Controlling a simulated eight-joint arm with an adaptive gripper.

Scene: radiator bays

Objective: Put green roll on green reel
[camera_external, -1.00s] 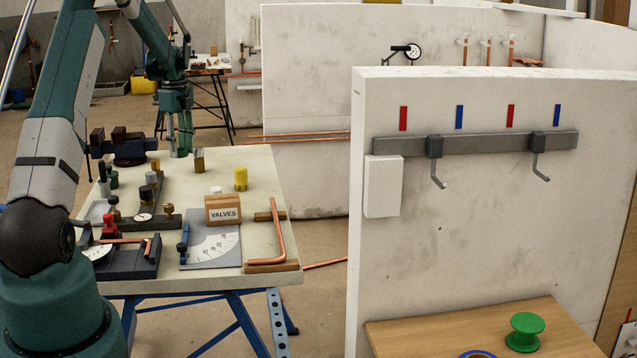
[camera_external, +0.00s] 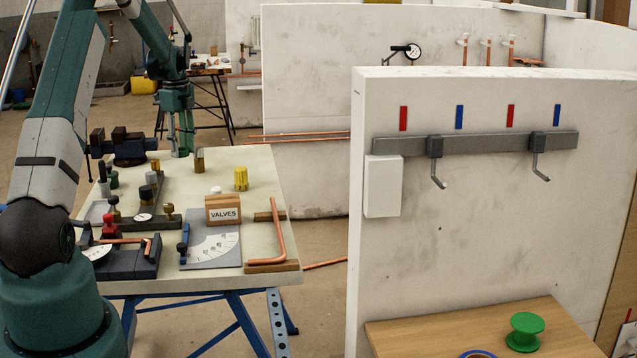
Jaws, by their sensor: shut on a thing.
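The green reel (camera_external: 526,332), a spool with wide round flanges, stands on the wooden shelf at the lower right. My gripper (camera_external: 181,146) points down over the back of the workbench, far to the left of the reel. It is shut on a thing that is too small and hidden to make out. I cannot pick out a green roll for certain. A small dark green cylinder (camera_external: 114,179) stands on the bench to the left of my gripper.
The workbench (camera_external: 262,166) carries a yellow cylinder (camera_external: 241,179), a VALVES box (camera_external: 223,209), a vise (camera_external: 122,147) and copper pipes. A white wall panel (camera_external: 445,240) with hooks (camera_external: 438,177) rises behind the wooden shelf (camera_external: 450,326). A blue reel (camera_external: 478,354) is cut off below.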

